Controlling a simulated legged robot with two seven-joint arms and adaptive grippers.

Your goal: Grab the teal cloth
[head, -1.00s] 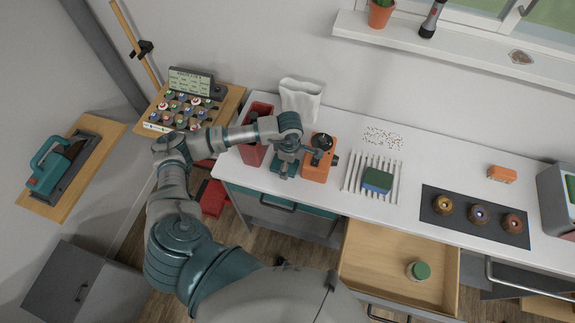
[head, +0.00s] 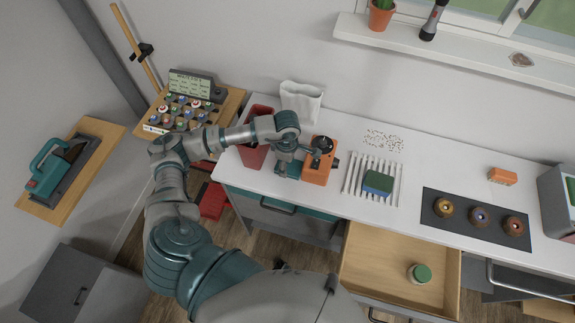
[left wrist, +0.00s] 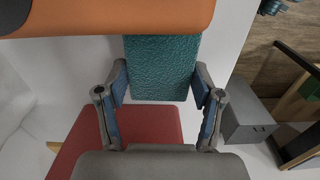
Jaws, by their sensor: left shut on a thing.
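The teal cloth (left wrist: 163,68) is a flat, textured piece that shows between the fingers of my left gripper in the left wrist view. The fingers (left wrist: 160,84) are shut on its side edges. Its upper end in that view runs up against an orange block. In the head view my left gripper (head: 285,162) is low over the counter, between the red bin and the orange device; the cloth is mostly hidden there by the gripper. My right gripper is not in view.
The orange device (head: 318,166) stands right beside the gripper. The red bin (head: 252,155) is on the left; it also shows in the left wrist view (left wrist: 75,140). A white rack (head: 352,180) holds a green-blue sponge (head: 378,183). An open drawer (head: 365,255) juts out below.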

